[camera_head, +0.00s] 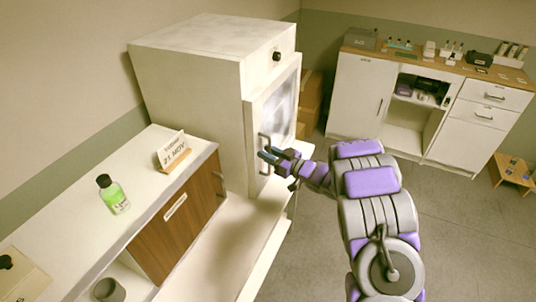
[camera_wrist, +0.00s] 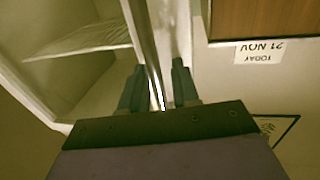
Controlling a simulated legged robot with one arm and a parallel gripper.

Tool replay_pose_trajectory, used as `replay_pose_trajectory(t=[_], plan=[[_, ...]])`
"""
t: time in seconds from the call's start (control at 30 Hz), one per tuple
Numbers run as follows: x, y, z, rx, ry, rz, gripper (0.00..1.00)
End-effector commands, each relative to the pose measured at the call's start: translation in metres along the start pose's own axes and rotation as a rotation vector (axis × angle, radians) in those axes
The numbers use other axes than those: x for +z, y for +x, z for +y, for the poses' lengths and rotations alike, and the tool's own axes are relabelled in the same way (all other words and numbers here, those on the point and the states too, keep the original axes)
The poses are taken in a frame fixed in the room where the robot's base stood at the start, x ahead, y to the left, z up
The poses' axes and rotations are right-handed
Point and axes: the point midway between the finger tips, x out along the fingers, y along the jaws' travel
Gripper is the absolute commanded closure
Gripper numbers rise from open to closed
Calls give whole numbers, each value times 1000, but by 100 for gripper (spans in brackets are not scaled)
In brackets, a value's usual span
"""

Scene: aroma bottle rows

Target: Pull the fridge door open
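The white fridge (camera_head: 190,75) stands against the left wall. The upright metal handle (camera_head: 262,142) is on the door's near side. My gripper (camera_head: 272,156) is at the handle's lower part. In the wrist view, the fingers of my gripper (camera_wrist: 159,88) stand apart on either side of the handle bar (camera_wrist: 144,40). A gap shows between the bar and the right finger; contact at the left finger cannot be told. A pale shelf (camera_wrist: 85,40) shows at the left.
A counter (camera_head: 95,235) with a green bottle (camera_head: 113,195), a date card (camera_head: 173,152) and a wooden drawer front (camera_head: 180,225) is near left. A white cabinet (camera_head: 360,95) stands at the back right. The floor (camera_head: 455,220) at right is mostly clear.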

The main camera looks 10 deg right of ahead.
Motion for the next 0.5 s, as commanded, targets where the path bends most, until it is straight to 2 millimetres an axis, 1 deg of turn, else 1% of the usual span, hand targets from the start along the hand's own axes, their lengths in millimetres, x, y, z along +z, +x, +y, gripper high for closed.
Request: replay_pose_trajectory(t=[0.27,0.5], plan=[[0,1,0,0,0,-1,71],[0,1,0,1,0,-1,94]])
